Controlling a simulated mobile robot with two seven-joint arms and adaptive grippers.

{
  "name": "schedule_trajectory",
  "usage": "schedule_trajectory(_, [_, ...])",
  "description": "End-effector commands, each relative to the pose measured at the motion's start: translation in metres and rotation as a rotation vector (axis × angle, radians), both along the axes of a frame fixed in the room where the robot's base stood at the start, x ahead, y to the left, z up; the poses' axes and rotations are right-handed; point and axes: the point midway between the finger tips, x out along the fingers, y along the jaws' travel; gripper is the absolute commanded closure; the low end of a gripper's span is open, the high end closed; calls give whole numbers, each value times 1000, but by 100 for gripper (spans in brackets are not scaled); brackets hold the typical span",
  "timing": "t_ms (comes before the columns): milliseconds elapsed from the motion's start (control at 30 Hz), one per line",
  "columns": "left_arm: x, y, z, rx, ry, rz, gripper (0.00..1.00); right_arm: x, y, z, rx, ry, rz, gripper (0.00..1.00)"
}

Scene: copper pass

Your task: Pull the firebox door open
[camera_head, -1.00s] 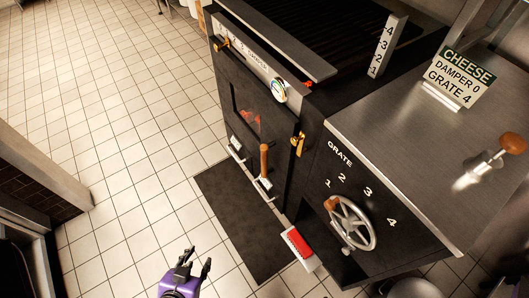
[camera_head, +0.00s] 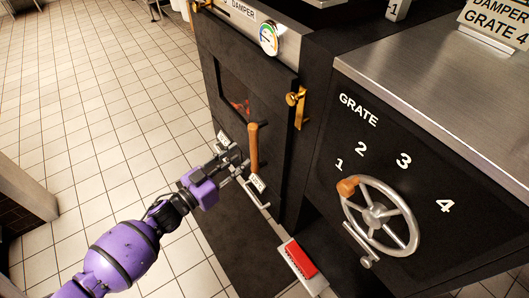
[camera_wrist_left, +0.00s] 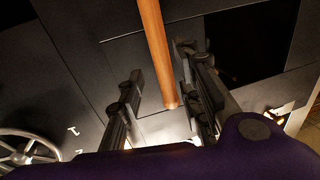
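The firebox door (camera_head: 278,112) is the black front panel of the oven, with a small window showing an orange glow. It looks shut. Its upright wooden handle (camera_head: 253,147) stands on the door's front. My left gripper (camera_head: 240,160) is at the handle's lower part in the head view. In the left wrist view the fingers (camera_wrist_left: 156,100) are apart, with the wooden handle (camera_wrist_left: 155,50) between them. Gaps show beside the handle, so the fingers do not seem closed on it. My right gripper is in neither view.
A grate wheel (camera_head: 378,213) with a wooden knob sits right of the door. A red-topped brush-like block (camera_head: 300,260) lies below. A brass latch (camera_head: 297,100) is at the door's right edge. Tiled floor (camera_head: 100,120) is clear on the left.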

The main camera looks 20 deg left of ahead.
Motion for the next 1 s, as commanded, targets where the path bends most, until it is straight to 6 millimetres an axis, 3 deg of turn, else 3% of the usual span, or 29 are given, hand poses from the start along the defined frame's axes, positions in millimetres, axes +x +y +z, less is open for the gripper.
schedule_trajectory(433, [57,-29,-3,-4,6,4,67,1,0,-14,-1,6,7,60])
schedule_trajectory(833, [67,-34,-2,-4,6,4,67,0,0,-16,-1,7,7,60])
schedule_trajectory(1000, [66,-34,-2,-3,7,4,87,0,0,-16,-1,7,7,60])
